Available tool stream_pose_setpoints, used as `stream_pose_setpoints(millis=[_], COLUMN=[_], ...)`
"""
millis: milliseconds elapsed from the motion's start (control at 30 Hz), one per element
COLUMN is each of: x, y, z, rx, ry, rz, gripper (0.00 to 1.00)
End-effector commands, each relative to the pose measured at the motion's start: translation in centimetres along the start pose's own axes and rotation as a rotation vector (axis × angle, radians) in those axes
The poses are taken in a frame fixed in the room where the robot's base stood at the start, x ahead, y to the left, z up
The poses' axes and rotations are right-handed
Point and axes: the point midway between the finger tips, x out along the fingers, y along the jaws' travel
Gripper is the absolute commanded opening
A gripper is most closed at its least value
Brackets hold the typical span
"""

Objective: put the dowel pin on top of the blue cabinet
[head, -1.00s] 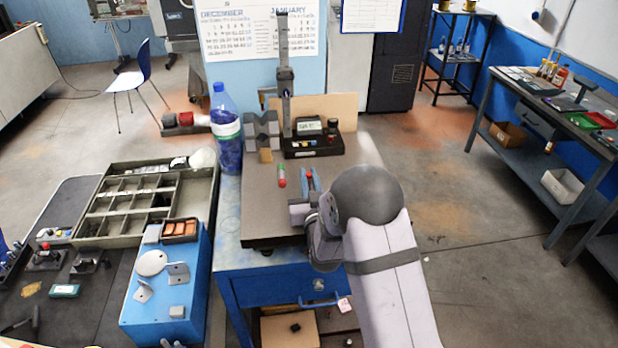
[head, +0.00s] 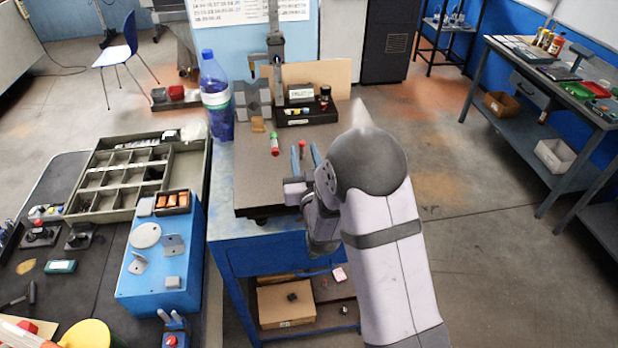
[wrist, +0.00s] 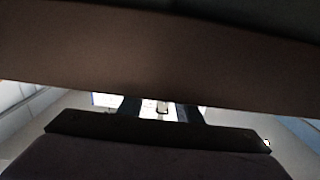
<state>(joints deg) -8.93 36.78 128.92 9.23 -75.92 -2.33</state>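My gripper (head: 305,155) is low over the front right of the dark plate, its two blue fingers apart. A small red-tipped piece (head: 302,146) shows at or just beyond the fingertips; I cannot tell whether it is the dowel pin or whether it lies between them. No dowel pin can be made out for certain. In the wrist view the dark fingers (wrist: 162,108) stand apart with a bright gap, and a brown surface fills the top. The blue cabinet (head: 150,292) stands at the lower left, with a white disc, grey brackets and an orange-filled box on top.
A V-block (head: 252,100), a height gauge (head: 274,50) and a black instrument (head: 305,112) are behind. A blue bottle (head: 216,95) and a compartment tray (head: 80,204) are left. The cabinet's front top is partly clear.

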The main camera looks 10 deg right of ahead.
Motion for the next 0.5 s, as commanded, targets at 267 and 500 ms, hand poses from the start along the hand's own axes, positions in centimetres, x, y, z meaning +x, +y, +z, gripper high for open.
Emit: stream_pose_setpoints(millis=[267, 500], x=[-4.7, -7.3], y=[-0.1, -0.1], z=[0.2, 0.1], rx=[0.001, 0.001], ry=[0.001, 0.000], rz=[-0.001, -0.001], gripper=[0.31, 0.31])
